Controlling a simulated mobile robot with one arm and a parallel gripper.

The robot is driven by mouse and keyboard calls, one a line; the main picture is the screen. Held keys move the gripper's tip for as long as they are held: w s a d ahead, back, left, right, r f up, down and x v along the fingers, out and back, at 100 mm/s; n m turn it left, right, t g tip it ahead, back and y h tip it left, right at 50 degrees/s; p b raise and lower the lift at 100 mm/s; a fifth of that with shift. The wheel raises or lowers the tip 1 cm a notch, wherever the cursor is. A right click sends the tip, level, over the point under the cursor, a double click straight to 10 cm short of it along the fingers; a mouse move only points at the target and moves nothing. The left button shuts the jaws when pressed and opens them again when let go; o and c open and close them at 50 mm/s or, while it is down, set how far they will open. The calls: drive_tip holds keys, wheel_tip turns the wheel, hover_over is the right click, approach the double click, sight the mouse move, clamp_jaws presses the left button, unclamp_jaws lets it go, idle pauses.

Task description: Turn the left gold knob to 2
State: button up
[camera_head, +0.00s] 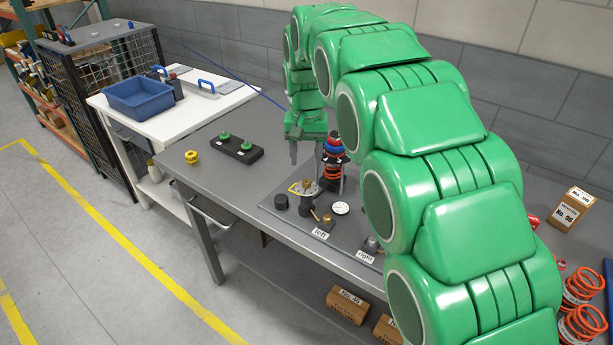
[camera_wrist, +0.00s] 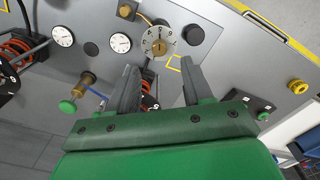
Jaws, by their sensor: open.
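A gold knob (camera_head: 306,187) sits at the centre of a numbered pale dial, on the fixture plate behind the "Left" label (camera_head: 321,234). In the wrist view, the gold knob (camera_wrist: 159,48) shows a dark slot, and the dial (camera_wrist: 149,37) carries dark figures around it. I cannot tell which number the knob points to. My gripper (camera_wrist: 159,66) is open and empty, its two fingers spread to either side of the knob's line and pointing towards it, apart from it. In the head view my gripper (camera_head: 306,157) hangs above and behind the dial.
A gold fitting (camera_head: 327,219) stands by the "Left" label. A black round cap (camera_head: 280,202) and a white gauge (camera_head: 340,208) flank the dial. The table's left part is mostly clear.

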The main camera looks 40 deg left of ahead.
sight(306, 181)
wheel_tip(306, 181, down, 7)
idle(0.4)
clamp_jaws()
